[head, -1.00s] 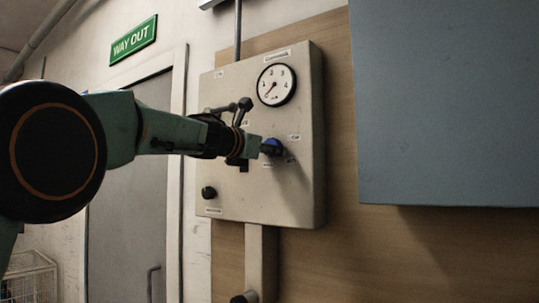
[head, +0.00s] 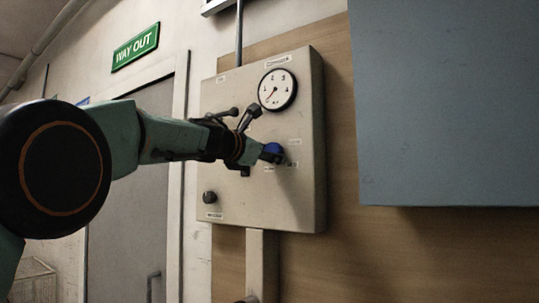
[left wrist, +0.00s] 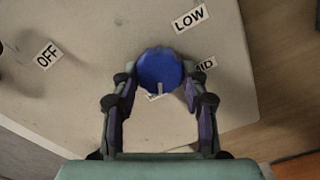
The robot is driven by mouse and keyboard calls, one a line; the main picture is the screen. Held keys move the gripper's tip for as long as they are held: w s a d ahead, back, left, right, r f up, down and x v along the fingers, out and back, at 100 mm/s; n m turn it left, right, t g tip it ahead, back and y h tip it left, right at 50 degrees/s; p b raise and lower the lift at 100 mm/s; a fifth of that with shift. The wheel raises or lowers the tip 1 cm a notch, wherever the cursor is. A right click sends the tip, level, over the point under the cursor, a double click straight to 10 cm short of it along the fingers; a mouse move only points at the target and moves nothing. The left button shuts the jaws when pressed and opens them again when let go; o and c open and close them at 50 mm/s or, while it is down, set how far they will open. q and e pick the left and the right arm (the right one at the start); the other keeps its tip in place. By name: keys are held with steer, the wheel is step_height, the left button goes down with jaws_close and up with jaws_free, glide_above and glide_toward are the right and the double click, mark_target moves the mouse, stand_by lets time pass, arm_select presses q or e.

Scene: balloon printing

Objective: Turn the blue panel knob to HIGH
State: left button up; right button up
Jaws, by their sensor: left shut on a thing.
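The blue knob (head: 274,149) is on the pale grey panel (head: 240,205). It also shows in the left wrist view (left wrist: 160,66), with a white pointer mark at its lower edge towards a partly hidden label. The LOW label (left wrist: 190,16), MID label (left wrist: 205,65) and OFF label (left wrist: 47,55) are readable there. My left gripper (left wrist: 160,78) is shut on the blue knob, one finger at each side; in the head view my left gripper (head: 266,155) reaches it from the left. My right gripper is in neither view.
A round gauge (head: 277,89) sits above the knob, its needle towards the lower left. A black knob (head: 210,197) is at the panel's lower left. A blue-grey box (head: 450,110) stands out at the right. A grey door (head: 130,220) is at the left.

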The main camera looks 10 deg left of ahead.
arm_select(q)
steer(key=shift+w+f, duration=0.1)
steer(key=shift+f, duration=0.35)
steer(key=o, duration=0.8)
steer(key=shift+c, duration=0.2)
steer(key=o, duration=0.3)
steer(key=shift+s+r, duration=0.2)
steer(key=shift+r, duration=0.05)
steer(key=shift+o, duration=0.3)
steer(key=shift+r, duration=0.1)
steer(key=v, duration=1.2)
